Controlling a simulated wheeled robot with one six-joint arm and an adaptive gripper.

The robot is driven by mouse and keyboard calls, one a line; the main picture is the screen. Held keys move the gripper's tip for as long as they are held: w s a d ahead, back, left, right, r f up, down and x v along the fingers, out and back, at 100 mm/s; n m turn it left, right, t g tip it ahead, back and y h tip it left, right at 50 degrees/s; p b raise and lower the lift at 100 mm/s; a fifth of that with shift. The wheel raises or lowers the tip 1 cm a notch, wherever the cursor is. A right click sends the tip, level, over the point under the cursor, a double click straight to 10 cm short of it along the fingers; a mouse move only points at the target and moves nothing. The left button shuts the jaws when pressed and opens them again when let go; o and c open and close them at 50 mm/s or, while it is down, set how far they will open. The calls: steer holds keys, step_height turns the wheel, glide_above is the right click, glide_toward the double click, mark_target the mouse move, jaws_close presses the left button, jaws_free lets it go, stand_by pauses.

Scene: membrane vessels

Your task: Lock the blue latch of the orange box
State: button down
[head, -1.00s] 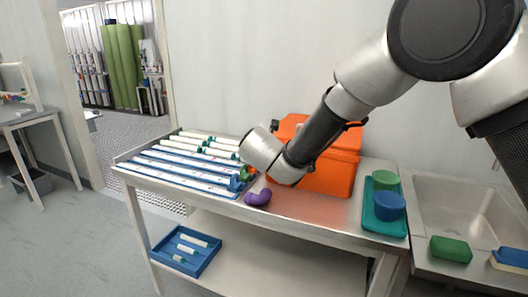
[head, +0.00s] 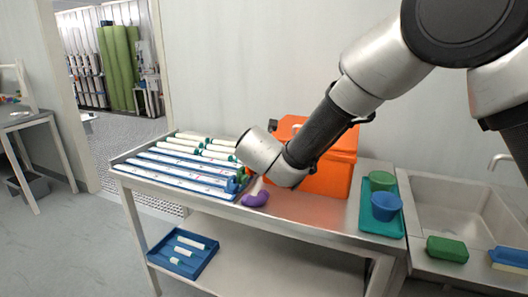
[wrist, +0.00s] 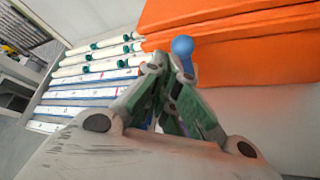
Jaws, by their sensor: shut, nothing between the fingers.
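The orange box (head: 330,178) stands on the steel bench, partly hidden behind my arm in the head view. It also fills the upper right of the wrist view (wrist: 240,62). The blue latch (wrist: 183,46) shows in the wrist view as a rounded blue knob against the box's front, just beyond my fingertips. I cannot tell whether the fingers touch it. My gripper (wrist: 168,66) is shut and empty, pointing at the box near the latch.
White membrane vessels (head: 185,165) lie in rows at the bench's left. A purple object (head: 256,199) sits at the front edge. A teal tray (head: 378,225) with green and blue cups stands right, beside the sink (head: 455,212). A blue tray (head: 183,255) is on the lower shelf.

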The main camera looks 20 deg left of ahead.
steer(key=v, duration=0.9)
steer(key=shift+s, duration=0.2)
steer(key=shift+a, duration=0.1)
